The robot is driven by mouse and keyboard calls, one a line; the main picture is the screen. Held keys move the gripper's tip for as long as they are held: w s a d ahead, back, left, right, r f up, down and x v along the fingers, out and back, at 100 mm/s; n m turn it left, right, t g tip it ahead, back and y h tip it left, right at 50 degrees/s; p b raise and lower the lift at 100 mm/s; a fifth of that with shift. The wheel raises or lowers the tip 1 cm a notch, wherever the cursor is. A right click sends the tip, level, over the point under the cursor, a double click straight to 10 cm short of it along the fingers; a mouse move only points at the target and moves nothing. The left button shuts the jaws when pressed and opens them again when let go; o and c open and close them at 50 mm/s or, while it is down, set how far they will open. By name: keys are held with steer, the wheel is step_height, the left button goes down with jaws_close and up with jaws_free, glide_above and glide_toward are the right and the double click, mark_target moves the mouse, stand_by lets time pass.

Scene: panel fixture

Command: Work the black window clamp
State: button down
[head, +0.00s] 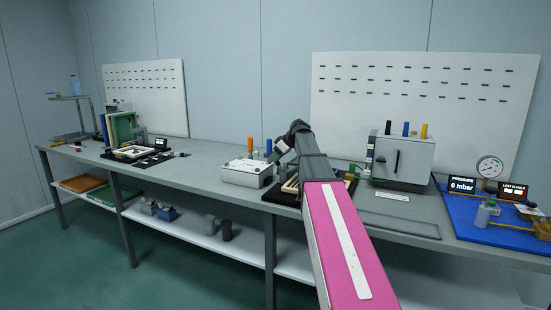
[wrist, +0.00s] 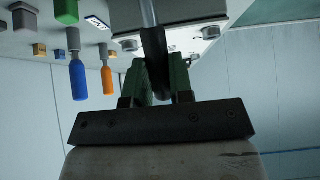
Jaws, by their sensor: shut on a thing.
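My gripper (wrist: 159,68) has green finger pads and is shut on a black grip (wrist: 154,50) at the end of a thin metal rod (wrist: 148,12) in the wrist view. This grip seems to be the black window clamp's handle. The rod runs up beside a pale box with screwed corners (wrist: 200,32). In the head view my gripper (head: 274,156) is at the right end of the white box (head: 242,177) on the bench. There my arm and the small scale hide the clamp.
An orange-handled tool (head: 250,144) (wrist: 107,80) and a blue-handled tool (head: 269,147) (wrist: 78,80) stand upright close to my gripper. Bare bench lies left of the white box.

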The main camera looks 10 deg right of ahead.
steer(key=c, duration=1)
jaws_free()
steer(key=v, duration=1.1)
